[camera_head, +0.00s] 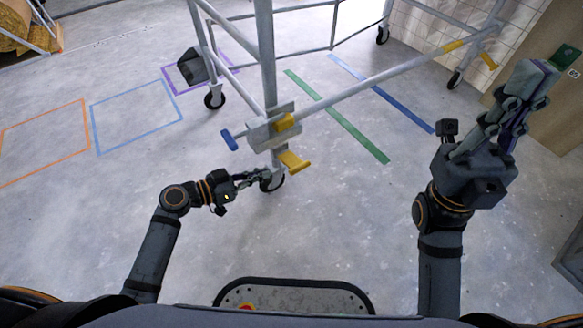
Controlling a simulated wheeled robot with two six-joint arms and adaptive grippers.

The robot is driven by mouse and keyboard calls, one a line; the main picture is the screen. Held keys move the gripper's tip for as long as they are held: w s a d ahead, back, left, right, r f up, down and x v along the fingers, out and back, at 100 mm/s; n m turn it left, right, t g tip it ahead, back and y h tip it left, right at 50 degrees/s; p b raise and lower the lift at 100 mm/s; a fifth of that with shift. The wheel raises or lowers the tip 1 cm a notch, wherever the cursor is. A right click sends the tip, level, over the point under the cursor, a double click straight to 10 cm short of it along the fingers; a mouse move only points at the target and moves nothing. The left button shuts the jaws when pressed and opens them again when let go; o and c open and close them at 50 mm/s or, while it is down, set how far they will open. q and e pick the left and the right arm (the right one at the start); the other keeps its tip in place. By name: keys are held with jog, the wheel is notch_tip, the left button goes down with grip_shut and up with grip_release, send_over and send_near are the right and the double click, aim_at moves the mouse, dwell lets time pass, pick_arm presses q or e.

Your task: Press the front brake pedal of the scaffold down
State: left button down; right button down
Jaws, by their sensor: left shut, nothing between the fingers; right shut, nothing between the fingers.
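The scaffold (265,60) is a grey metal frame on castor wheels. Its front corner post stands just ahead of me. The front brake pedal (295,162) is a yellow lever low on that post, above the front wheel (272,182). It slopes down to the right. My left gripper (266,175) is shut and empty, with its fingertips at the front wheel, just left of and below the pedal. I cannot tell whether it touches the wheel. My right gripper (535,85) is shut and empty, raised at the right, well away from the pedal.
Another yellow piece (285,122) and a blue handle (229,140) sit higher on the corner post. Coloured tape lines (340,118) mark the floor. A brown panel (550,90) stands at the right. The floor at front left is clear.

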aim_at(291, 169)
pick_arm(q)
jog(key=shift+r, duration=0.15)
jog(key=shift+b+x, duration=1.65)
jog(key=shift+x, duration=3.4)
